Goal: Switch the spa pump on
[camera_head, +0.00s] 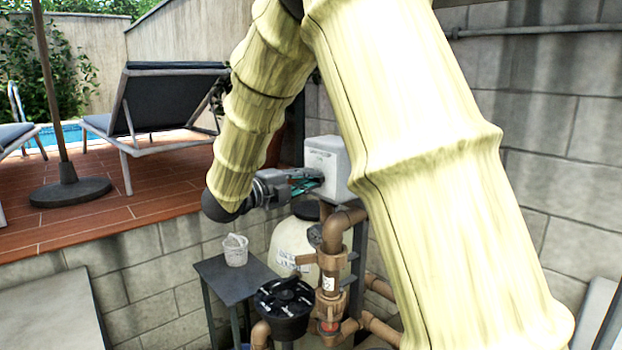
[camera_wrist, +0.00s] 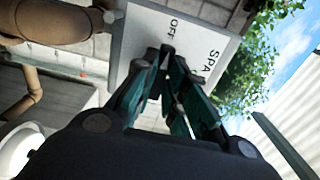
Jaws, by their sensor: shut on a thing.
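A pale grey switch box (camera_head: 326,156) stands above the brown pipework in the head view. The wrist view shows its face (camera_wrist: 140,38) close up and rotated, with the printed words SPA and OFF. My gripper (camera_head: 312,180) reaches the box's front face from the left. In the wrist view the gripper's green-sided fingers (camera_wrist: 168,58) come together at the face beside the OFF label. They are shut on a small part there, seemingly the switch handle. The fingers hide that part, so I cannot tell its position.
Brown pipes and valves (camera_head: 332,262), a tan tank (camera_head: 290,245) and a black-lidded pump (camera_head: 284,300) stand below the box. A small dark table (camera_head: 225,275) holds a white basket (camera_head: 235,250). A block wall (camera_head: 545,150) rises at right.

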